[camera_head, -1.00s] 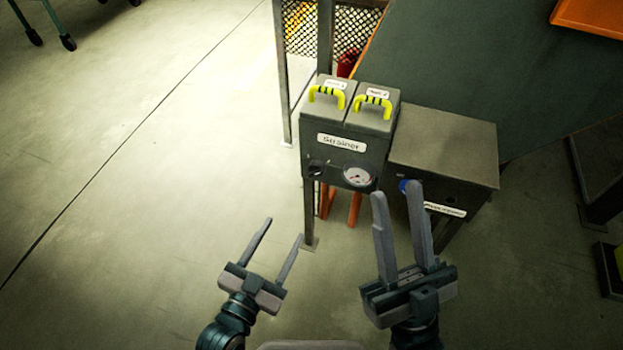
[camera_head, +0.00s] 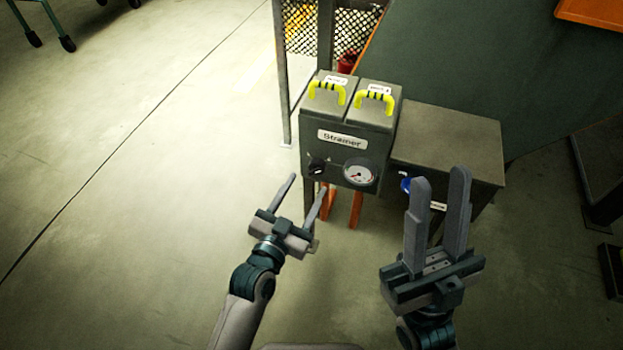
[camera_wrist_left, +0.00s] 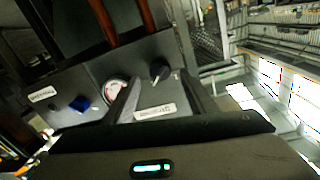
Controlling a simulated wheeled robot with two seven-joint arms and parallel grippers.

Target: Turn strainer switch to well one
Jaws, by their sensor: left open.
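The strainer switch (camera_head: 317,168) is a small black knob on the lower left front of the grey strainer box (camera_head: 312,130). It also shows in the left wrist view (camera_wrist_left: 159,70), at the upper middle, beyond and between the fingers. My left gripper (camera_head: 307,184) is open and empty, just in front of and below the switch, apart from it. The markings around the switch are too small to read. My right gripper (camera_head: 439,181) is open and empty, in front of the lower grey box.
A round gauge (camera_head: 359,173) sits right of the switch, under the label "Strainer" (camera_head: 341,139). Two yellow handles (camera_head: 326,89) top the box. A lower grey box (camera_head: 450,142) with a blue knob (camera_head: 405,184) stands to the right.

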